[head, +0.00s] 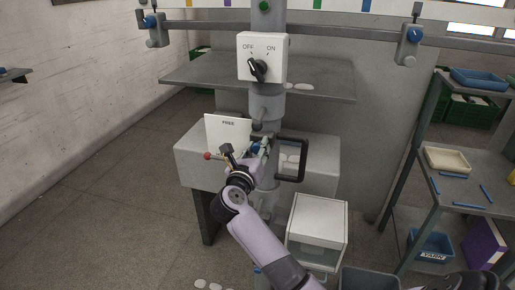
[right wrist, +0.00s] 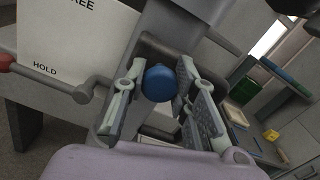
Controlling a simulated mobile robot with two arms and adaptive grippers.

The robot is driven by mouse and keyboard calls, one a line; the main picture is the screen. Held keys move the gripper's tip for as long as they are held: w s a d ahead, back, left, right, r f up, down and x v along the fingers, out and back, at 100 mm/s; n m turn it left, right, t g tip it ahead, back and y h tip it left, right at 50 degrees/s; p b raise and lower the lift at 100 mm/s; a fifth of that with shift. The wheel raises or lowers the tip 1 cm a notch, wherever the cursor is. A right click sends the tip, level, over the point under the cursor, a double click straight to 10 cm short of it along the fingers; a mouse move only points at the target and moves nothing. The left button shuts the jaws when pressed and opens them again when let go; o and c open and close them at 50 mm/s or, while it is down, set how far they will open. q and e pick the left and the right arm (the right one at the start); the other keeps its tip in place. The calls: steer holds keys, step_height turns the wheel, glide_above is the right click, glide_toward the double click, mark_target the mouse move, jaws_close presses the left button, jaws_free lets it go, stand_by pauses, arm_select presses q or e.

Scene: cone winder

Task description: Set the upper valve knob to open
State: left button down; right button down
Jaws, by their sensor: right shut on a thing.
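A round blue knob (right wrist: 159,83) sits between the two fingers of my right gripper (right wrist: 158,92) in the right wrist view. My right gripper is shut on it. In the head view the right gripper (head: 260,148) is at the grey post, beside the FREE plate and the black handle; its fingers mostly hide the knob there. Markings showing the knob's setting are not visible. Two more blue knobs sit on brackets on the top rail, one at left (head: 150,21) and one at right (head: 415,33). My left gripper is not in view.
A white OFF/ON switch box (head: 275,47) is on the post above. The FREE/HOLD plate (head: 225,131) and a red-tipped lever (head: 208,156) are close left of the gripper. A black handle (head: 304,160) is close right. A white drawer box (head: 318,220) stands below.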

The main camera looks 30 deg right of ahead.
steer(key=v, duration=0.4)
steer(key=shift+a, duration=0.1)
steer(key=c, duration=1.7)
jaws_free()
steer(key=o, duration=0.3)
steer(key=shift+s+a+r, duration=0.1)
steer(key=shift+s, duration=0.05)
steer(key=shift+o, duration=0.6)
steer(key=v, duration=1.1)
steer(key=shift+s+a, duration=0.25)
steer(key=shift+s, duration=0.05)
